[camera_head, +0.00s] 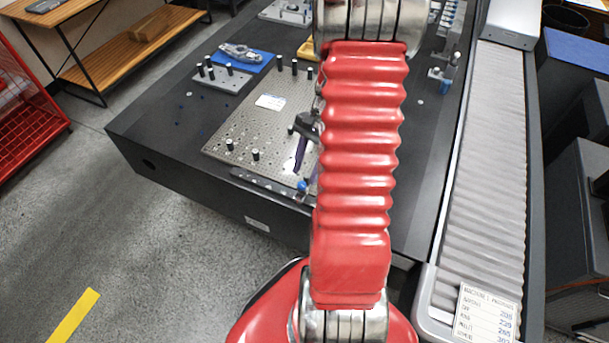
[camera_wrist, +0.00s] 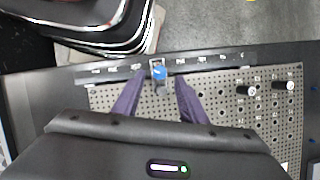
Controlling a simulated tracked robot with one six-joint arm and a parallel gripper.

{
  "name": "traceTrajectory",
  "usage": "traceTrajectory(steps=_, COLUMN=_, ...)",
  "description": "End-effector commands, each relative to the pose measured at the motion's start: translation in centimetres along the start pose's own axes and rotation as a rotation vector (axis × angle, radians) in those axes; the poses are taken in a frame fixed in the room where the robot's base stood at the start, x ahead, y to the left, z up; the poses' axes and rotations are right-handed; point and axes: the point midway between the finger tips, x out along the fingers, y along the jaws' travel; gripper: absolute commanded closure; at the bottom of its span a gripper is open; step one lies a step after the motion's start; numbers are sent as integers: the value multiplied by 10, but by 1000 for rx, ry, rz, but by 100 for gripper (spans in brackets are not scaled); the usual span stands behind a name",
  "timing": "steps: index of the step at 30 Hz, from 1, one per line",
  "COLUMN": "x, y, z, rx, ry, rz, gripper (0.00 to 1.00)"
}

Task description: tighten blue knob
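The blue knob (camera_wrist: 159,73) sits at the black strip along the plate's edge in the wrist view, with a small grey part beside it. It also shows as a small blue spot (camera_head: 303,185) in the head view, just left of my red arm. My gripper (camera_wrist: 161,79) has two purple fingers spread apart. The knob appears in the gap between the fingertips, with space on both sides; whether the tips are at its height I cannot tell. In the head view one purple finger (camera_head: 300,155) points down toward the knob, and my arm hides the rest.
A perforated plate (camera_head: 235,140) with several black pegs lies on the dark granite table (camera_head: 160,135). A blue mat (camera_head: 240,62) with a metal part is behind it. A grey bellows-covered rail (camera_head: 495,150) runs along the right. My arm covers the table's middle.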

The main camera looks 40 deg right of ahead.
Motion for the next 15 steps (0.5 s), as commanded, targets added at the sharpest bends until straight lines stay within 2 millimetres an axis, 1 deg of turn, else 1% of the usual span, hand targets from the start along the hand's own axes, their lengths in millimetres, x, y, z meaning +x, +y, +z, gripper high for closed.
traceTrajectory(steps=1, x=-10, y=0, z=-1, rx=-1, ry=3, rz=-2, gripper=61)
traceTrajectory(steps=3, x=-22, y=0, z=-1, rx=0, ry=3, rz=-2, gripper=61)
traceTrajectory(steps=12, x=-74, y=1, z=-1, rx=0, ry=3, rz=-1, gripper=61)
traceTrajectory(steps=15, x=-89, y=1, z=-1, rx=0, ry=2, rz=-1, gripper=61)
